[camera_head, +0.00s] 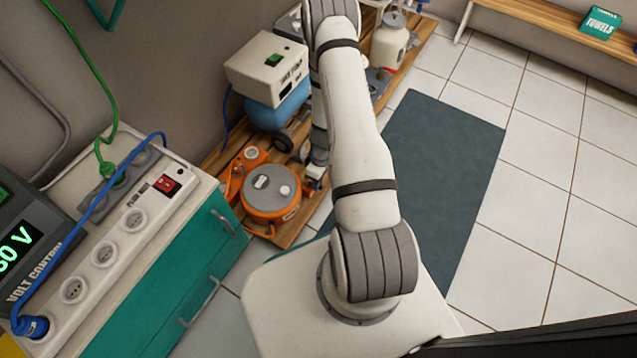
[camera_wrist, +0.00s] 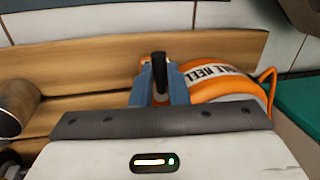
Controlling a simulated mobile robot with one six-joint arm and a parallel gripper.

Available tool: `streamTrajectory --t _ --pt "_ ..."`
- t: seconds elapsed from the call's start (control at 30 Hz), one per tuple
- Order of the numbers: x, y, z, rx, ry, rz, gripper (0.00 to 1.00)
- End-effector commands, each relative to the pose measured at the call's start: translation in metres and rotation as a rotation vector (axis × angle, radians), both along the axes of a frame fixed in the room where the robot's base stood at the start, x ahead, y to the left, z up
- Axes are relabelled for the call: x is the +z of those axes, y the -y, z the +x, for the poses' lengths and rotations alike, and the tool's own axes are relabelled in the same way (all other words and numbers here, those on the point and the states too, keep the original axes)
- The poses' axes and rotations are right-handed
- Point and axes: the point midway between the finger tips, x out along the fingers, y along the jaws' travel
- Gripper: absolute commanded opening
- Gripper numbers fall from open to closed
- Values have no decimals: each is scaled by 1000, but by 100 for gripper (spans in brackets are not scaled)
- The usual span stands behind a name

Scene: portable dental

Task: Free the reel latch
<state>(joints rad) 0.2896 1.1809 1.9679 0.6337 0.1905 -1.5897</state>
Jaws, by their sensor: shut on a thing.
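The orange reel (camera_head: 270,190) with a grey top sits on a wooden board at the left of my arm in the head view. In the wrist view the reel (camera_wrist: 222,82) is right of my fingers, with part of a white label reading "REEL". A dark upright lever, which looks like the reel latch (camera_wrist: 159,60), stands between my blue fingers. My gripper (camera_wrist: 160,78) is shut on this lever. In the head view my gripper (camera_head: 314,177) is low beside the reel, partly hidden by my arm. The lever cannot be made out there.
The wooden board (camera_head: 301,232) also bears a blue tank (camera_head: 275,108) with a white box above it. A teal cabinet (camera_head: 185,285) with a socket strip and blue cable stands at the left. A dark mat (camera_head: 445,150) and bare tiles lie right of my arm.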

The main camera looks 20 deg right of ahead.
Motion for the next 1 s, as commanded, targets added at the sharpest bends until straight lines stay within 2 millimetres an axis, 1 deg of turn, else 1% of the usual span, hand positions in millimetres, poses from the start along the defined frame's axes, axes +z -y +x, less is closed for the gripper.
streamTrajectory --t 0.03,0.3,0.77,0.8,1.0 --pt "-4 -1 1 -20 3 0 0" --pt "-1 -3 -1 -85 3 1 0" --pt "0 -3 -1 -96 1 1 0" --pt "0 -3 -1 -95 1 1 17" --pt "0 -3 -2 -95 1 1 34"
